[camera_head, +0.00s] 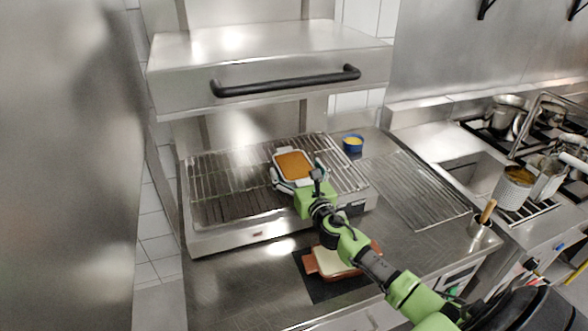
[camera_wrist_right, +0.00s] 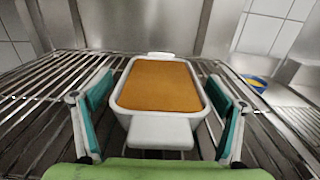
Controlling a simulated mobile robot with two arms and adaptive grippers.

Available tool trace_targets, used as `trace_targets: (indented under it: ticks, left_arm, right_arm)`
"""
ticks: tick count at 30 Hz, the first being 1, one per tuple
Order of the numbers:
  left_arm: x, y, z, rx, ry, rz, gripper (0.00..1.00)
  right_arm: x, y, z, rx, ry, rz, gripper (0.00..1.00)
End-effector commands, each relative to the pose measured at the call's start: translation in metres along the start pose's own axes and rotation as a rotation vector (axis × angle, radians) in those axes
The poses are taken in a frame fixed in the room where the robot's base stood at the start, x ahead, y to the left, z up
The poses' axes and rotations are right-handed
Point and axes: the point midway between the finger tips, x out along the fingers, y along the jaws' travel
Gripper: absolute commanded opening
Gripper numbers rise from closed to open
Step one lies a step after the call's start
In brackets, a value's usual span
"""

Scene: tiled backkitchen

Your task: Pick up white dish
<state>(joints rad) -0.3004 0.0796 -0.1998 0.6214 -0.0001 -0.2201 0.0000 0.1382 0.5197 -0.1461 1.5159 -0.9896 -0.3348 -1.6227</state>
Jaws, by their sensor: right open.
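The white dish (camera_wrist_right: 160,131) is rectangular, with a handle tab at each end and a flat orange-brown filling. It rests on the wire rack of the grill, where the head view also shows it (camera_head: 305,182). My right gripper (camera_wrist_right: 157,115) is open, with one teal-padded finger on each side of the dish's near end. Gaps show between the fingers and the dish walls. In the head view my right gripper (camera_head: 298,178) reaches over the rack from the lower right. My left gripper is not in view.
A metal hood with a black handle (camera_head: 288,81) hangs above the rack (camera_head: 222,185). A blue bowl (camera_head: 353,144) stands right of the dish. A brown dish with pale contents (camera_head: 335,261) sits on a dark mat below my arm. A second rack (camera_head: 415,187) is bare.

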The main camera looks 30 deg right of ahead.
Motion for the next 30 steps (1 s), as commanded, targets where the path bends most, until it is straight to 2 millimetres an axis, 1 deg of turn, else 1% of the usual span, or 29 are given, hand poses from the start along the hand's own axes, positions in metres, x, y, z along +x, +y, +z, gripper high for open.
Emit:
trace_targets:
  ticks: [6, 7, 8, 9, 11, 12, 13, 14, 15, 23, 26, 30]
  left_arm:
    - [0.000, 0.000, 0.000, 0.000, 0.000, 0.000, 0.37]
    - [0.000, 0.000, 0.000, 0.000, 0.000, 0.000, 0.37]
    - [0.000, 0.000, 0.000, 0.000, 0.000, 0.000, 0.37]
    - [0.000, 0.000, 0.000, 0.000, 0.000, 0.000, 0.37]
    - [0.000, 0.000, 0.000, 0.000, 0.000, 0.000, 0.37]
    - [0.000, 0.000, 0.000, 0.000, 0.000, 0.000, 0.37]
    - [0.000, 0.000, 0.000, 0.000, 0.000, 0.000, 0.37]
    - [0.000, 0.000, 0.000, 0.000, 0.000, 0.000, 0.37]
    - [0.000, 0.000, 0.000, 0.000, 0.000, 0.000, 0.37]
    - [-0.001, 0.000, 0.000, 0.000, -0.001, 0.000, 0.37]
    - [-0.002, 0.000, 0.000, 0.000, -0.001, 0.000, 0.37]
    - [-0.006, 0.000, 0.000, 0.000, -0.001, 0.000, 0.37]
  right_arm:
    - [0.001, 0.000, -0.001, -0.001, 0.001, 0.000, 0.88]
    - [0.001, 0.000, -0.001, -0.001, 0.001, 0.000, 0.83]
    - [0.001, 0.000, 0.000, -0.001, 0.000, 0.000, 0.75]
    - [0.001, 0.000, 0.000, -0.001, 0.000, -0.001, 0.65]
    - [0.001, 0.000, 0.000, -0.001, 0.000, -0.001, 0.49]
    - [0.001, 0.000, 0.000, -0.001, 0.000, -0.001, 0.39]
    - [0.001, 0.000, 0.000, -0.001, 0.000, -0.001, 0.31]
    - [0.001, -0.001, 0.000, -0.001, 0.000, -0.001, 0.29]
    - [0.001, -0.001, 0.003, -0.001, -0.004, -0.001, 0.29]
    - [0.001, -0.001, 0.004, -0.002, -0.004, -0.001, 0.29]
    - [0.001, -0.001, 0.010, -0.003, -0.007, -0.001, 0.29]
    - [0.001, -0.001, 0.025, -0.006, -0.008, 0.000, 0.30]
